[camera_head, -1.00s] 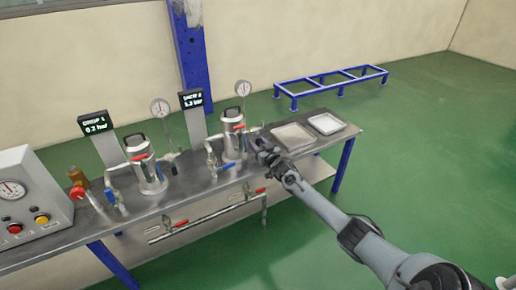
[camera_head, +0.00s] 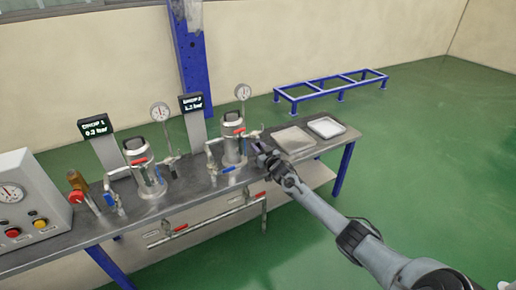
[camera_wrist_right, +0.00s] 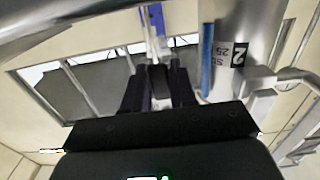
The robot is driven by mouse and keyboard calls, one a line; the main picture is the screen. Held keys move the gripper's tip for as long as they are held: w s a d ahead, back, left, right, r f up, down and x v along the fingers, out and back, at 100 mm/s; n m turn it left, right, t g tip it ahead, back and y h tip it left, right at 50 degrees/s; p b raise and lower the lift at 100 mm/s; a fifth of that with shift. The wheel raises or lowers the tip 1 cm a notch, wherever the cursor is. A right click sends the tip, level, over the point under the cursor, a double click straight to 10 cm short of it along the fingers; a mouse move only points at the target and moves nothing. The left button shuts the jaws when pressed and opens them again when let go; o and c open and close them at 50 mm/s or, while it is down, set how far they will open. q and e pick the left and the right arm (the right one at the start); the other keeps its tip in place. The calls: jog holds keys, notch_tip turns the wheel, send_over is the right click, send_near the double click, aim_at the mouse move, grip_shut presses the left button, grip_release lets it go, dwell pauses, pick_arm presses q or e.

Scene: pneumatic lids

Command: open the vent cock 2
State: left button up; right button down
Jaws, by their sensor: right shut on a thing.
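The steel vessel of group 2 (camera_head: 234,148) stands on the bench, with a red lever (camera_head: 240,130) near its top and a blue lever (camera_head: 229,169) low at its front left. The wrist view shows the vessel's "2" label (camera_wrist_right: 238,55) and a blue bar (camera_wrist_right: 207,60). My left gripper is out of view.
Vessel 1 (camera_head: 143,170), gauges (camera_head: 160,112) and a control panel (camera_head: 25,205) stand to the left. Two flat trays, grey (camera_head: 293,139) and white (camera_head: 326,127), lie right of my gripper. A pipe with red levers (camera_head: 215,216) runs below the bench front.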

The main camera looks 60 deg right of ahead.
jog(key=shift+d+n, duration=0.1)
jog(key=shift+n, duration=0.2)
jog(key=shift+s+d+r+n+p, duration=0.15)
jog(key=shift+s+d+n+p, duration=0.15)
jog(key=shift+n+p, duration=0.5)
jog(key=n, duration=0.1)
jog(key=d+n+p, duration=0.1)
jog(key=shift+s+r+n, duration=0.15)
jog(key=shift+n, duration=0.25)
jog(key=n, duration=0.1)
jog(key=n+p, duration=0.1)
jog(key=n, duration=0.1)
jog(key=d+r+n, duration=0.1)
jog(key=shift+s+d+n, duration=0.1)
jog(key=shift+s+n, duration=0.2)
jog(key=shift+s, duration=0.05)
jog(key=shift+s+d+r+n+p, duration=0.15)
jog(key=shift+r+n+p, duration=0.4)
jog(key=shift+n, duration=0.85)
jog(key=shift+d+r+n+p, duration=0.2)
jog(key=shift+r+n+p, duration=0.3)
jog(key=shift+n, duration=0.9)
jog(key=shift+s+d+r+n+p, duration=0.15)
jog(key=shift+r+n+p, duration=0.4)
jog(key=shift+n, duration=0.85)
jog(key=shift+f, duration=0.1)
jog(key=c, duration=1)
grip_release()
